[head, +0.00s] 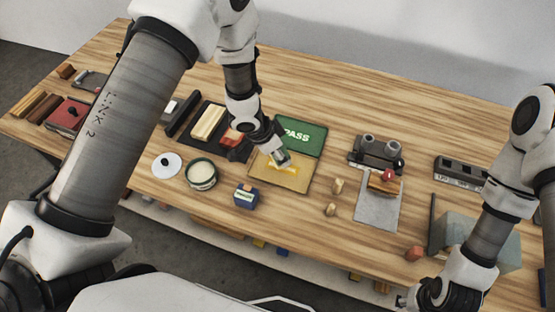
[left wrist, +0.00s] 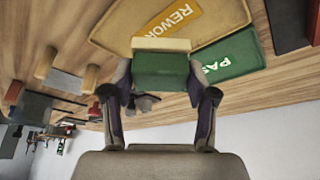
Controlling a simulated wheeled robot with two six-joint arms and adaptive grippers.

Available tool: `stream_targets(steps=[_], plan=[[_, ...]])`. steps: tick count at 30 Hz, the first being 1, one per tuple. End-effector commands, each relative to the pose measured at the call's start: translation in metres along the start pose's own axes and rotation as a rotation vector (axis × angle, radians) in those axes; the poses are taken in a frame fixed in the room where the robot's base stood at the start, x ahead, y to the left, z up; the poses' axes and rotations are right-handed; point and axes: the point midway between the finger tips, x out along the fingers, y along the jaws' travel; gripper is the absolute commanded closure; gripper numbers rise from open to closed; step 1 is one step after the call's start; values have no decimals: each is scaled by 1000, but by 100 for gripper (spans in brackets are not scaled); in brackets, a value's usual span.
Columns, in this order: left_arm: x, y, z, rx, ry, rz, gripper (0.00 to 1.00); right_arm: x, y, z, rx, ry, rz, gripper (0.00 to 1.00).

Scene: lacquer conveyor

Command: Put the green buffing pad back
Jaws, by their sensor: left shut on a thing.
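The green buffing pad (left wrist: 160,72), a green block with a cream layer along one side, is held between the two fingers of my left gripper (left wrist: 160,95) in the left wrist view. In the head view my left gripper (head: 281,158) is over the yellow REWORK mat (head: 296,183), near the green PASS mat (head: 312,144). Whether the pad touches the mat is hard to tell. A dark tray (head: 207,141) left of the mats holds a cream block (head: 208,122) and a red block (head: 232,138), partly hidden by my arm. My right gripper (head: 418,297) is low at the right, its fingers unclear.
A round tin (head: 201,174), a white lid (head: 167,165) and a blue box (head: 246,196) stand left of the REWORK mat. Small wooden pieces (head: 337,186) lie to its right, before a grey plate (head: 377,214) and a dark fixture (head: 375,152). The table's back is clear.

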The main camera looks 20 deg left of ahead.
Motion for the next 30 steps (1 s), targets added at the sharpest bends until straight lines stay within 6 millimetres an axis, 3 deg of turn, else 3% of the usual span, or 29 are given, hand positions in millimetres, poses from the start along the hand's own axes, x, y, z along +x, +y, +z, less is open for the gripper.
stream_targets(steps=[8,20,21,22,30], plan=[[39,0,17,-2,-1,0,77,-2,0,0,0,1,0,60],[47,-1,20,0,0,-1,77,2,0,0,0,1,0,60],[45,-1,19,0,0,-1,28,0,0,0,0,1,0,60],[45,-1,19,0,0,-1,18,0,0,0,0,1,0,60],[45,-1,19,0,0,-1,18,0,0,0,0,1,0,60]])
